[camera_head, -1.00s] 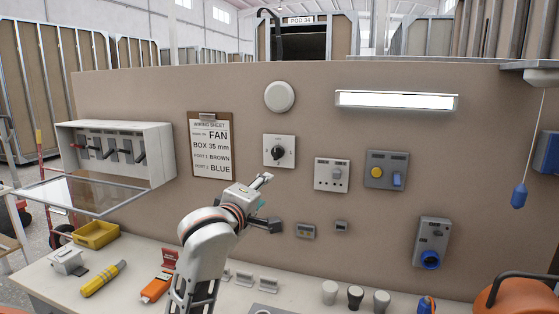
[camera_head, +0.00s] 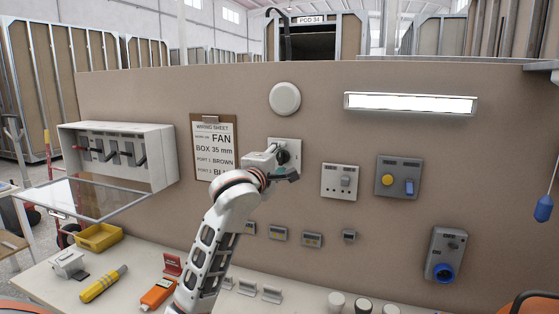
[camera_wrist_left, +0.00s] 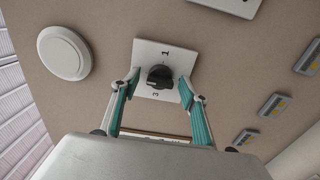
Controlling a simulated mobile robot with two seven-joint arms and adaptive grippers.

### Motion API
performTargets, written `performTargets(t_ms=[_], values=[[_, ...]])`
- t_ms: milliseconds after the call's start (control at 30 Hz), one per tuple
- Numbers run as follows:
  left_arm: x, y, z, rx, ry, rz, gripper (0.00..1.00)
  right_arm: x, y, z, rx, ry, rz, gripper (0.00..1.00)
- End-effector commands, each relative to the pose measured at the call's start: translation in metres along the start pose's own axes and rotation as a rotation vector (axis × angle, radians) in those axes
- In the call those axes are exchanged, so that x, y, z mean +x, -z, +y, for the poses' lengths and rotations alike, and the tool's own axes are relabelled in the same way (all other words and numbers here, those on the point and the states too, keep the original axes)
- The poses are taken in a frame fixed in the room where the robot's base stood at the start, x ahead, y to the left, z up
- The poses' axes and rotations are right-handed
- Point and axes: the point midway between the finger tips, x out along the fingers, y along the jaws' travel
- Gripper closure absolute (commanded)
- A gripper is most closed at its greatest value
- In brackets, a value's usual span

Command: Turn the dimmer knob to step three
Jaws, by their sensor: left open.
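The dimmer knob (camera_wrist_left: 160,77) is black and round on a white square plate (camera_wrist_left: 149,49), with the numbers 1 and 3 readable in the left wrist view. I cannot tell which number it points to. In the head view the plate (camera_head: 294,144) and knob (camera_head: 283,156) are partly hidden by my left gripper (camera_head: 283,164). My left gripper also shows in the left wrist view (camera_wrist_left: 159,80), open, its teal-and-grey fingers on either side of the knob, with visible gaps between fingers and knob. My right gripper is not in view.
A wiring sheet (camera_head: 222,150) hangs left of the knob, and a round white disc (camera_head: 285,98) sits above it. A lit lamp (camera_head: 410,104) is higher up. The bench (camera_head: 125,303) below holds tools and small parts.

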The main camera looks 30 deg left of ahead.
Motion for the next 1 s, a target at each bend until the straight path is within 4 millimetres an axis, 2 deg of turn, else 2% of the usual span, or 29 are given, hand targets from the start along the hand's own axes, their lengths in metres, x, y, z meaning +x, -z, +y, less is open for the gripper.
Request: performTargets(t_ms=[200,333,367,767,1000], values=[[0.0002,-0.0003,-0.0001,0.0,0.0,0.0,0.56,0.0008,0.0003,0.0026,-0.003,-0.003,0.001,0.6],[0.0,-0.0003,-0.0002,0.0,0.0,0.0,0.89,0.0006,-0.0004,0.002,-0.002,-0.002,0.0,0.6],[0.0,-0.0003,-0.0002,0.0,0.0,-0.001,0.94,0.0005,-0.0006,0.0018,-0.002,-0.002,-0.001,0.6],[-0.0001,-0.0007,-0.0005,0.045,0.0,-0.001,0.94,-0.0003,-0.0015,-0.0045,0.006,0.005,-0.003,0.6],[0.0,-0.0008,-0.0008,0.191,0.001,-0.001,0.94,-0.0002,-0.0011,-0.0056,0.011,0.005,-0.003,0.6]])
